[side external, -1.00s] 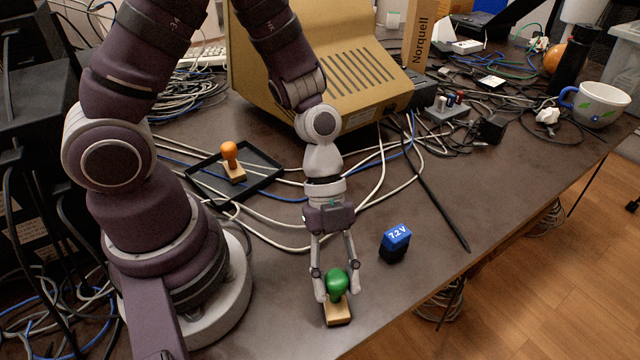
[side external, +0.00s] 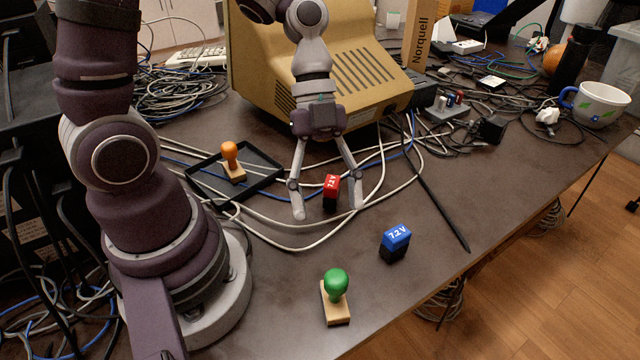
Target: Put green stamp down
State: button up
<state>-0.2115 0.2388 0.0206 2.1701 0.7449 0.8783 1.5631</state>
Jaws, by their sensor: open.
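The green stamp (side external: 336,286) has a round green knob and a wooden base. It stands upright on the bare table near the front edge, with nothing touching it. My gripper (side external: 328,213) is open, its two fingers spread wide and pointing down. It is raised and farther back than the green stamp, clear of it. A red battery block (side external: 331,190) shows between the fingers; the fingers do not appear closed on it.
A blue 7.2V battery (side external: 396,241) stands right of the green stamp. A black tray (side external: 262,180) with an orange stamp (side external: 231,160) lies at the left. Cables cross the table behind. A beige monitor (side external: 350,80) stands behind my gripper. The table around the green stamp is clear.

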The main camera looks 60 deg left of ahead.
jog(key=a+r+n+t+y, duration=0.3)
jog(key=r+n, duration=0.1)
jog(key=n, duration=0.6)
jog(key=s+a+r+n+t+y, duration=0.1)
jog(key=a+r+n+t+y, duration=0.1)
jog(key=n, duration=0.9)
jog(key=shift+a+r+n+t+y, duration=0.35)
jog(key=shift+a+r+t, duration=0.5)
jog(key=shift+a+t, duration=0.35)
